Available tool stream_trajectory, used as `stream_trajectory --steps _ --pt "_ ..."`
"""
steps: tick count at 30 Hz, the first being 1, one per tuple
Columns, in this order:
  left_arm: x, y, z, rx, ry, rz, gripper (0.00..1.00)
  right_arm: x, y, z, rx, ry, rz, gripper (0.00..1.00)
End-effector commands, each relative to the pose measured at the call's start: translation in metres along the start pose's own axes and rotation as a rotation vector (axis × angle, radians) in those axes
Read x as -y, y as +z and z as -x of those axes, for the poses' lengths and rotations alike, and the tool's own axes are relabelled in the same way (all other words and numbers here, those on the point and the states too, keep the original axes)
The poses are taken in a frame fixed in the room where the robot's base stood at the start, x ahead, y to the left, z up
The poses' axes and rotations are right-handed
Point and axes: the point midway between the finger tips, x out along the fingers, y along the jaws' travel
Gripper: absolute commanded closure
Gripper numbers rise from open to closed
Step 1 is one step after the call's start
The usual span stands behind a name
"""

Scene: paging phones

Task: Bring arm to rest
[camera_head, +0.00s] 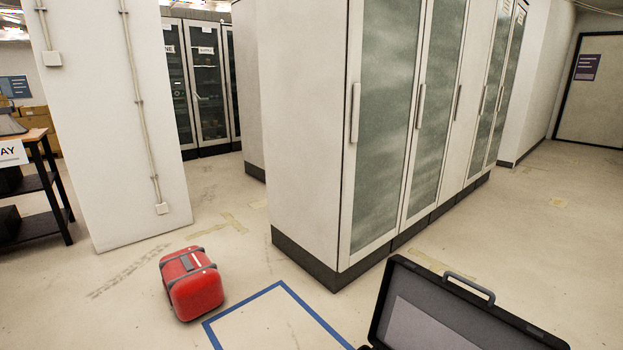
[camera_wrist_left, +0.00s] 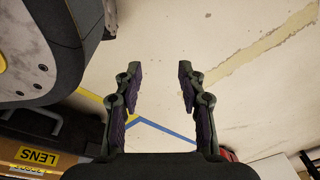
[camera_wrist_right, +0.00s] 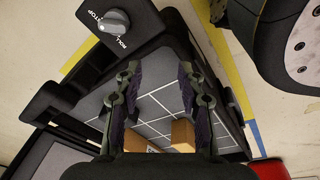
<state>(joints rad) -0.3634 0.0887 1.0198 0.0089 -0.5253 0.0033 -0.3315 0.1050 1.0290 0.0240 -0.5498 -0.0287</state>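My left gripper (camera_wrist_left: 158,90) is open in the left wrist view, with nothing between its fingers and bare floor beyond them. My right gripper (camera_wrist_right: 157,88) is open in the right wrist view. A dark tray with a white grid (camera_wrist_right: 160,108) lies beyond its fingers, and brown boxes (camera_wrist_right: 183,135) show low between the fingers. I cannot tell how far the boxes are from the fingertips, but nothing appears gripped. Neither gripper shows in the head view.
A red case (camera_head: 192,283) stands on the floor beside a blue taped outline (camera_head: 245,305). An open black case (camera_head: 440,315) is at the lower right. Tall cabinets (camera_head: 310,130) fill the middle. A black shelf table (camera_head: 40,190) stands left. Floor at the right (camera_head: 560,210) is clear.

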Motion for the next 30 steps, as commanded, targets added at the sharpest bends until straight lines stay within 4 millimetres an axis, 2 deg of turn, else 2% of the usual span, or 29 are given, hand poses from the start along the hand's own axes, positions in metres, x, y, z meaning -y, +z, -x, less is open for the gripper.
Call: stream_trajectory --steps 1,2,3,8,15,18,21,30 --pt "0.000 0.000 0.000 0.000 0.000 0.000 0.60 0.011 0.024 -0.002 0.019 -0.009 -0.019 0.61" --pt "0.000 0.000 0.002 0.000 0.000 0.000 0.60 0.016 0.035 -0.001 0.026 -0.012 -0.032 0.61" --pt "0.002 0.004 0.025 0.006 0.000 0.000 0.60 0.010 0.029 0.024 0.020 -0.008 -0.028 0.61" --pt "0.005 0.021 0.062 0.013 0.000 0.000 0.60 0.006 0.045 0.061 0.029 -0.008 -0.026 0.61" --pt "0.010 0.052 0.128 0.027 0.000 -0.002 0.60 0.001 0.074 0.127 0.044 -0.009 -0.023 0.61" --pt "0.011 0.062 0.145 0.031 0.001 -0.002 0.60 0.000 0.085 0.144 0.047 -0.009 -0.023 0.61" --pt "0.011 0.068 0.149 0.031 0.001 -0.002 0.60 0.000 0.090 0.149 0.048 -0.009 -0.022 0.61" --pt "0.011 0.070 0.146 0.031 0.001 -0.003 0.60 0.000 0.092 0.145 0.047 -0.009 -0.022 0.61"
